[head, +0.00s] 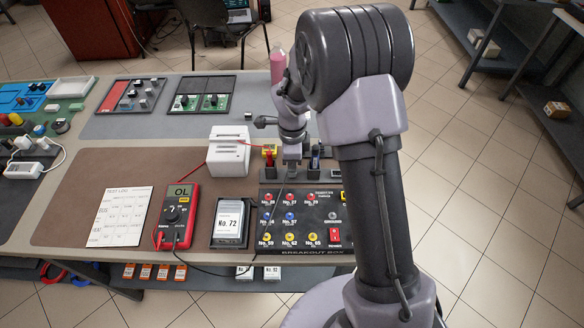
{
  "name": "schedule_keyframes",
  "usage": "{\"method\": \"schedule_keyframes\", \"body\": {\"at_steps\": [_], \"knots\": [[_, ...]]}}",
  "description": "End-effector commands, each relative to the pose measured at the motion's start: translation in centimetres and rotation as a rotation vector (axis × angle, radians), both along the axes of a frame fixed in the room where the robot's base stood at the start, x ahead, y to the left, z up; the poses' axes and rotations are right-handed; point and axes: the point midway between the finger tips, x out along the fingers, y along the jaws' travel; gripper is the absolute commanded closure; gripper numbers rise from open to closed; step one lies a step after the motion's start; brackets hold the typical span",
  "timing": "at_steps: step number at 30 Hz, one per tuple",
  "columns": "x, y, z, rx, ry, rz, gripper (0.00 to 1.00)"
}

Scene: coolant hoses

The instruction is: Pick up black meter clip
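The red multimeter (177,208) lies on the brown mat, its display reading OL. A red lead and a black lead come from its lower end. The red clip (270,159) stands at the back left of the breakout box (300,250), by a yellow part. A dark upright piece (315,159) at the back right of the box looks like the black clip, but it is small and partly covered by my arm. My gripper (292,153) is over the back edge of the box, between these two. Its fingers are too small to tell open from shut.
A white box (228,151) stands left of my gripper. A No. 72 card unit (231,222) and a test log sheet (120,216) lie on the mat. Panels (203,96) with knobs sit at the back. My arm covers the table's right end.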

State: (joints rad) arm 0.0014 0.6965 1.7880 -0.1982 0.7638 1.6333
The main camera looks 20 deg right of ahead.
Motion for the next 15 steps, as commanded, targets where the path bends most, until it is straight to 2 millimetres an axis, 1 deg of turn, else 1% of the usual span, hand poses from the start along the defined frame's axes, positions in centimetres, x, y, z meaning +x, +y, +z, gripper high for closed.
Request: {"method": "schedule_keyframes", "body": {"at_steps": [11,15], "knots": [[0.01,0.01,0.05,0.000,0.000,0.000,1.00],[0.02,0.00,0.90,0.000,-0.001,0.001,1.00]]}}
